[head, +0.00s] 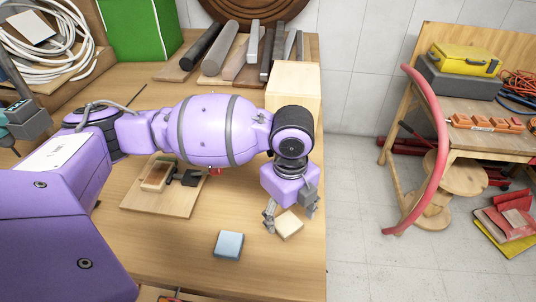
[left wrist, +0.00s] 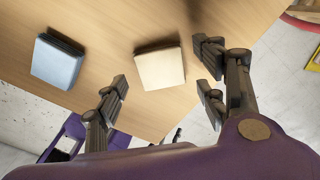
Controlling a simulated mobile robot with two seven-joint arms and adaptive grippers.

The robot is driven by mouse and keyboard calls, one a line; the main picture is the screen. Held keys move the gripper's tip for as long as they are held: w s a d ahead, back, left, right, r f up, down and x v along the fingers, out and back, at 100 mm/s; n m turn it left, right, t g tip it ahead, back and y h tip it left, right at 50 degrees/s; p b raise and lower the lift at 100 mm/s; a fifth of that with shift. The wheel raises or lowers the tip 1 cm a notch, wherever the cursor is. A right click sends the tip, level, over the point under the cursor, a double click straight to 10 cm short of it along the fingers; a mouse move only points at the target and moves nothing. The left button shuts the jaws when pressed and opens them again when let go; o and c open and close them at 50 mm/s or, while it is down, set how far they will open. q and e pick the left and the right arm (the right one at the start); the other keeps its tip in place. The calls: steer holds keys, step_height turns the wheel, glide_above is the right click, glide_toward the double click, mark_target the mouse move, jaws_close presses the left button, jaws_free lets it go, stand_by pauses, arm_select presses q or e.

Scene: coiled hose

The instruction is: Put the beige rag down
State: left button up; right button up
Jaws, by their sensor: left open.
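The beige rag (head: 289,224) is a small folded square lying on the wooden table near its right edge. In the left wrist view the beige rag (left wrist: 160,68) lies flat, ahead of and between the spread fingers. My left gripper (head: 291,212) is open just above and around it, with one finger on each side; it also shows in the left wrist view (left wrist: 163,93). I see no finger touching the rag. My right gripper does not show in these views.
A blue folded cloth (head: 229,245) lies left of the rag, also in the left wrist view (left wrist: 57,62). A wooden board (head: 160,205) with small items lies farther left. A pale wooden block (head: 293,82) stands behind my left wrist. The table's right edge is close.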

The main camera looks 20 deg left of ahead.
mark_target(286, 222)
arm_select(q)
step_height(286, 222, up, 10)
steer(key=shift+p, duration=0.35)
steer(key=shift+s+f, duration=0.1)
